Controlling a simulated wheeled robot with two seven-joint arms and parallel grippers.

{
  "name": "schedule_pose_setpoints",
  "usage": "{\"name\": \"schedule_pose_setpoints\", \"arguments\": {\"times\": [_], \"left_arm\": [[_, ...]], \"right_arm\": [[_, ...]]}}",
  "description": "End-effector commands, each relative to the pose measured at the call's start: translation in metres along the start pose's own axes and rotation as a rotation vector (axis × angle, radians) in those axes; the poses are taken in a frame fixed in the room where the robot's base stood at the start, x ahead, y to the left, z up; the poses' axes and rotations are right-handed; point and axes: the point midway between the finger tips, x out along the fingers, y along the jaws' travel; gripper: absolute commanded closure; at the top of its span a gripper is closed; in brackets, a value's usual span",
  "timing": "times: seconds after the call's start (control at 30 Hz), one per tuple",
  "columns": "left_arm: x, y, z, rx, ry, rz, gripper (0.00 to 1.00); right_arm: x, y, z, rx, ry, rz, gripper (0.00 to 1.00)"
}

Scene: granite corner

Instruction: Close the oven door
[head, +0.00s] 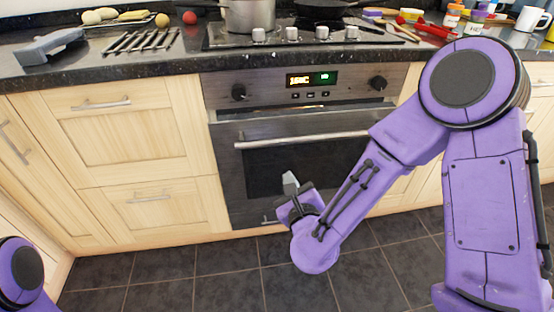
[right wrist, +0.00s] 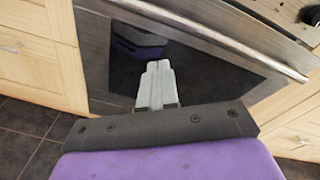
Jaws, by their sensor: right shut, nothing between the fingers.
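The oven (head: 222,97) is set into the wooden cabinets under the counter. Its door (head: 228,165) has a dark glass window and a steel bar handle (head: 300,139) across its upper part. The door looks nearly upright; a thin lit line shows between it and the control panel, and I cannot tell whether it is fully shut. My right gripper (head: 290,184) is in front of the lower glass, below the handle. In the right wrist view its fingers (right wrist: 158,68) are together and empty, pointing at the glass, with the handle (right wrist: 215,38) above and to the right. My left gripper is out of view.
The counter (head: 110,68) above carries a pot (head: 250,15), a metal rack (head: 140,40), a grey tool (head: 50,46) and several small items at right. Wooden drawers (head: 130,145) flank the oven. The tiled floor (head: 220,275) in front is clear.

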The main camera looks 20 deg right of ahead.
Motion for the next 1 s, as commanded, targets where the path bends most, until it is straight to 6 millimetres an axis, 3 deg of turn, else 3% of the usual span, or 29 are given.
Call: {"name": "schedule_pose_setpoints", "arguments": {"times": [0.03, 0.1, 0.2, 0.37, 0.8, 1.0], "left_arm": [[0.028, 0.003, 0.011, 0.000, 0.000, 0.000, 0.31], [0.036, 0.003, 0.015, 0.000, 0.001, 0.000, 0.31], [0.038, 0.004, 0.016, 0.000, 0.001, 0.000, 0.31], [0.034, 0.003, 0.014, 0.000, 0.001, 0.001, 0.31], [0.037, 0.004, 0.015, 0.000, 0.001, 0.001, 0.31], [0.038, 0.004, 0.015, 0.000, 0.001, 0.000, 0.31]], "right_arm": [[0.004, 0.002, 0.004, 0.170, -0.073, -0.041, 1.00], [0.004, -0.008, 0.026, 0.363, -0.151, -0.072, 1.00], [0.003, -0.017, 0.044, 0.504, -0.209, -0.086, 1.00], [0.020, -0.024, 0.052, 0.529, -0.216, -0.091, 1.00], [0.111, -0.036, 0.066, 0.523, -0.212, -0.091, 1.00], [0.134, -0.039, 0.070, 0.521, -0.211, -0.089, 1.00]]}}
